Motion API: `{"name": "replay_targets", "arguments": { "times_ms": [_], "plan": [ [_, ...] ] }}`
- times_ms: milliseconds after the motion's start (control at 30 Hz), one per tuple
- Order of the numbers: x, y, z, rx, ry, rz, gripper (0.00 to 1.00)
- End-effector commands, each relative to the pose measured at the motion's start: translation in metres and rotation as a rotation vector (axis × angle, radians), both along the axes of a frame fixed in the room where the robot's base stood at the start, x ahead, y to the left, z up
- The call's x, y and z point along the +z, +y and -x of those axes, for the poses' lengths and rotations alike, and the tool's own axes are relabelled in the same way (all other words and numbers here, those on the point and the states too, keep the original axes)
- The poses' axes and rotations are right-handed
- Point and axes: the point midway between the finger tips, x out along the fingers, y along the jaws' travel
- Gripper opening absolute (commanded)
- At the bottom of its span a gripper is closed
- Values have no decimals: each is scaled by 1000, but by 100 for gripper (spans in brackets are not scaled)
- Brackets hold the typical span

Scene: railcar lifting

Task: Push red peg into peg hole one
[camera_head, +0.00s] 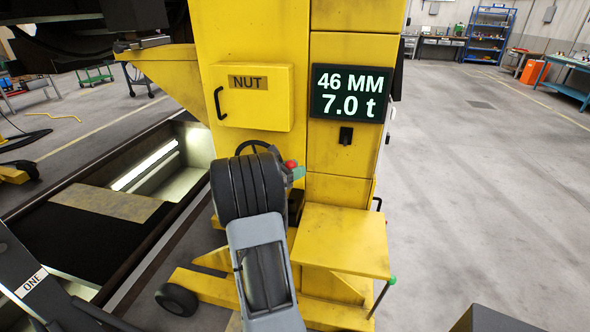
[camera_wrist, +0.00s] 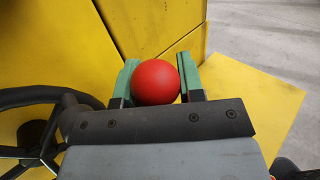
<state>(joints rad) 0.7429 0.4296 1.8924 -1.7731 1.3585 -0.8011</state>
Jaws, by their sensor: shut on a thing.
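The red peg shows as a round red ball end (camera_wrist: 156,82) in the wrist view, between the two green fingers of my gripper (camera_wrist: 158,84). My gripper is shut on it. In the head view the red ball end (camera_head: 290,164) shows small beside my dark wrist, with a green finger of my gripper (camera_head: 297,172) next to it, in front of the yellow column (camera_head: 340,162). The rest of the peg is hidden. I cannot make out peg hole one. A white label reading ONE (camera_head: 31,283) sits on a dark bar at the lower left, with no hole visible there.
A black handwheel (camera_wrist: 30,125) stands left of my gripper. The yellow column carries a NUT box (camera_head: 250,97) and a display reading 46 MM, 7.0 t (camera_head: 350,92). A yellow shelf (camera_head: 340,240) juts out at right.

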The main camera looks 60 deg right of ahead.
Motion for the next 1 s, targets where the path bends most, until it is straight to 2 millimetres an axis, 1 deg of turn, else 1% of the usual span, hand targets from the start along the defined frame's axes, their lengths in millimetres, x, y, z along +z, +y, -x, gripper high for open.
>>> {"name": "replay_targets", "arguments": {
  "times_ms": [267,467,800,1000],
  "plan": [
    [1,1,-1,-36,0,-2,6],
    [-12,1,0,-35,1,-2,6],
    [-41,1,0,-34,1,-2,6],
    [-55,1,0,-34,1,0,6]
  ]
}}
